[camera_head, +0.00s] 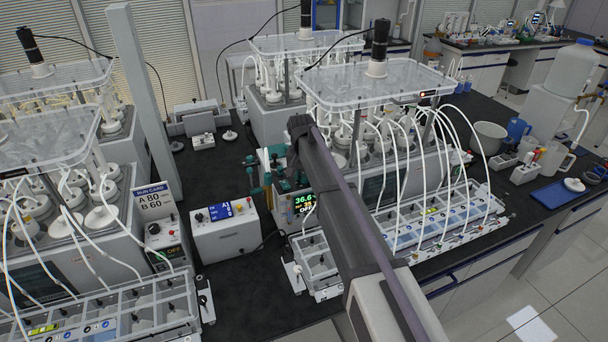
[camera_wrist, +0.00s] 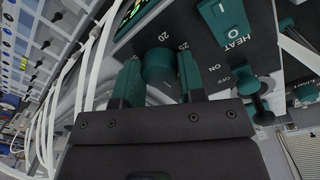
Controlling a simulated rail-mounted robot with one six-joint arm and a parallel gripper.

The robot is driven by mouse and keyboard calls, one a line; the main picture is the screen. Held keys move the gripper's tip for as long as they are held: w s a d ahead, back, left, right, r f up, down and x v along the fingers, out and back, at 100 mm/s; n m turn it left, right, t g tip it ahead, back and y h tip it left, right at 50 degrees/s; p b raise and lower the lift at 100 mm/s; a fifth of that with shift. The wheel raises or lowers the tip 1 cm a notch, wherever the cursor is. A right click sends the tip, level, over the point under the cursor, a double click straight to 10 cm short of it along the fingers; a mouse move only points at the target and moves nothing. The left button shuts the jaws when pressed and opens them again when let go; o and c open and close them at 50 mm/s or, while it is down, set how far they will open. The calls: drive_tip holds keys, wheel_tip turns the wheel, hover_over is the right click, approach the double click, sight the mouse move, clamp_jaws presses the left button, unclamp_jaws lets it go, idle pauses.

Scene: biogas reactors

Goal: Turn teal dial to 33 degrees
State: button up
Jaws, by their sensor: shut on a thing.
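The teal dial (camera_wrist: 158,66) is a round knob on the dark panel of a control unit, with small "20" marks beside it in the wrist view. My gripper (camera_wrist: 160,75) has teal fingers, one on each side of the dial, and is shut on it. The dial's pointer and exact angle cannot be made out. In the head view, the control unit's lit display (camera_head: 305,202) reads 36.6 in green, with smaller lines below.
Beside the dial are a teal HEAT rocker switch (camera_wrist: 222,20) and a teal ON/OFF lever (camera_wrist: 254,88). White tubes (camera_wrist: 92,75) run close by on the left. A run card (camera_head: 153,201) reads A 80, B 60. A white box (camera_head: 225,232) stands left of the control unit.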

sight(302, 175)
drive_tip(key=shift+n, duration=1.3)
drive_tip(key=o, duration=0.9)
drive_tip(key=r+p, duration=1)
drive_tip(key=shift+a+r+p, duration=0.3)
drive_tip(key=shift+r+p, duration=0.05)
drive_tip(key=shift+p, duration=0.05)
